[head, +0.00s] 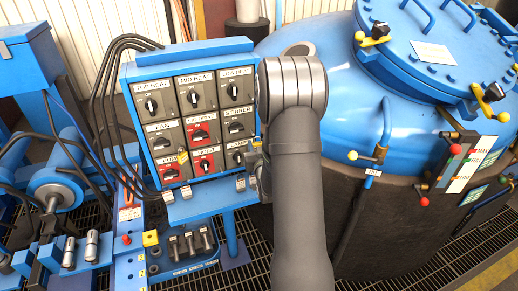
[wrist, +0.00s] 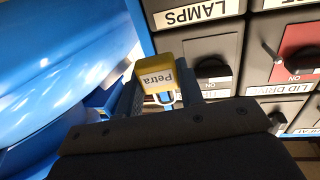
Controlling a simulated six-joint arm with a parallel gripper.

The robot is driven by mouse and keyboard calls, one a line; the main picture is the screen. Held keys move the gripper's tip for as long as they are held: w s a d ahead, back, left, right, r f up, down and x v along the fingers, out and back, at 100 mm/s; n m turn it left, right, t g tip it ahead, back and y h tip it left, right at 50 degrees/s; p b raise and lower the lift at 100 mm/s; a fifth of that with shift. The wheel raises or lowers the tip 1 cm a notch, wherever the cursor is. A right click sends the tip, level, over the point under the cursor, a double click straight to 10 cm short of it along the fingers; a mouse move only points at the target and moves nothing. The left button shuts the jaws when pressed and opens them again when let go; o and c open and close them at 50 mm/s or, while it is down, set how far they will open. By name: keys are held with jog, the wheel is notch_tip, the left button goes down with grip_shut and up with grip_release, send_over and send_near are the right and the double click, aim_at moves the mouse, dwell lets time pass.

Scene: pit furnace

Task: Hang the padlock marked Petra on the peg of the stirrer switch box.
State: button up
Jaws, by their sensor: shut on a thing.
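The padlock marked Petra (wrist: 155,78) has a yellow body with a white label that reads upside down in the wrist view. My gripper (wrist: 160,92) is shut on it, with a finger on each side. The stirrer switch box (head: 236,128) is the grey box at the right of the middle row in the head view. In the wrist view, the stirrer box (wrist: 214,55) is just right of the padlock, with its label partly covered by my gripper. I cannot make out its peg.
The lamps box (wrist: 200,12) and the red lid drive box (wrist: 295,62) adjoin the stirrer box. Another yellow padlock (head: 183,157) hangs low on the panel. The blue furnace vessel (head: 340,80) stands close at the right. Black cables (head: 100,90) run along the panel's left.

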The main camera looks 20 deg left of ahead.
aim_at(250, 134)
jog(key=shift+w+a+f, duration=0.2)
jog(key=shift+w+a, duration=0.65)
jog(key=shift+a, duration=0.05)
jog(key=shift+w+a+f, duration=0.2)
jog(key=shift+w+a, duration=0.65)
jog(key=o, duration=0.9)
jog(key=shift+a, duration=0.1)
jog(key=shift+s, duration=0.1)
jog(key=v, duration=1.7)
jog(key=shift+s+d, duration=0.1)
jog(key=shift+d, duration=0.25)
jog(key=x, duration=1.7)
